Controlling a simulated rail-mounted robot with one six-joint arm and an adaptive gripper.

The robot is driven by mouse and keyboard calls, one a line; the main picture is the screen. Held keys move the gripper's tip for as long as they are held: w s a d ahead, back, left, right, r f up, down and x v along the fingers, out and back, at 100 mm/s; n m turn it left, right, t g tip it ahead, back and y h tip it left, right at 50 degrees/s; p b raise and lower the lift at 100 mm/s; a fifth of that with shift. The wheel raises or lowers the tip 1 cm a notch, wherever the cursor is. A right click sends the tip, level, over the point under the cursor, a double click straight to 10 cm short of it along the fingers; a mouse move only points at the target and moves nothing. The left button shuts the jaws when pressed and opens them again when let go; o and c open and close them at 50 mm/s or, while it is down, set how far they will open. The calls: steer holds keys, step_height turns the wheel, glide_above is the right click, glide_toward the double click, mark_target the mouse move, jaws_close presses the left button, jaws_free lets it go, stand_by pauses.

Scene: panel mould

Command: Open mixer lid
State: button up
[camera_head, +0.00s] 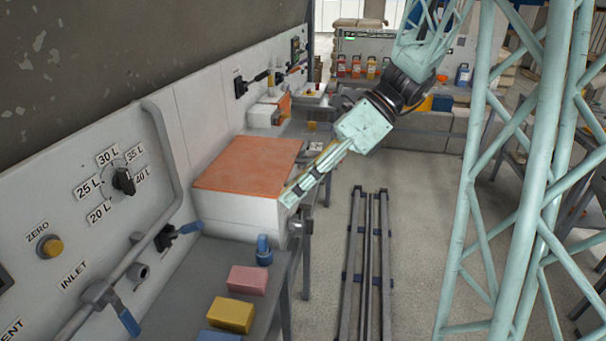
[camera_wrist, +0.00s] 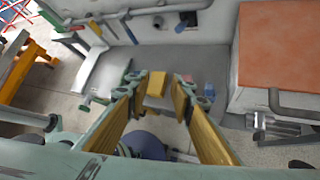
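The mixer is a white box (camera_head: 235,214) with a flat orange lid (camera_head: 248,163), which lies shut on top of it. In the wrist view the lid (camera_wrist: 272,48) is at the upper right, with a grey bar handle (camera_wrist: 292,113) on the front side below it. My gripper (camera_head: 287,196) overlaps the front right corner of the mixer in the head view; contact cannot be told. In the wrist view my gripper (camera_wrist: 157,90) has its yellow-padded fingers spread wide with nothing held. The mixer stands to the right of the fingers there.
A pink block (camera_head: 248,280), a yellow block (camera_head: 231,314) and a blue item (camera_head: 264,250) stand on the grey bench in front of the mixer. A wall panel with a dial (camera_head: 124,181) and pipes is at left.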

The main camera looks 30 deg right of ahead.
steer(key=w+d+f+m+t, duration=0.3)
steer(key=d+m, duration=0.3)
steer(key=d, duration=0.2)
steer(key=w+d+f+m+t+y+p, duration=0.1)
steer(key=w+d+f+m+t, duration=0.1)
steer(key=w+d+m, duration=0.4)
steer(key=w+d+f+m+t+y, duration=0.1)
steer(key=w+d+f+m+t, duration=0.2)
steer(key=d+m, duration=0.3)
steer(key=w+d+f, duration=0.1)
steer(key=d, duration=0.3)
steer(key=shift+w+d+f+t, duration=0.2)
steer(key=shift+d+f+t, duration=0.1)
steer(key=shift+a, duration=0.1)
steer(key=shift+b+x, duration=1.15)
steer(key=shift+x, duration=5.7)
steer(key=shift+r, duration=0.2)
jaws_close()
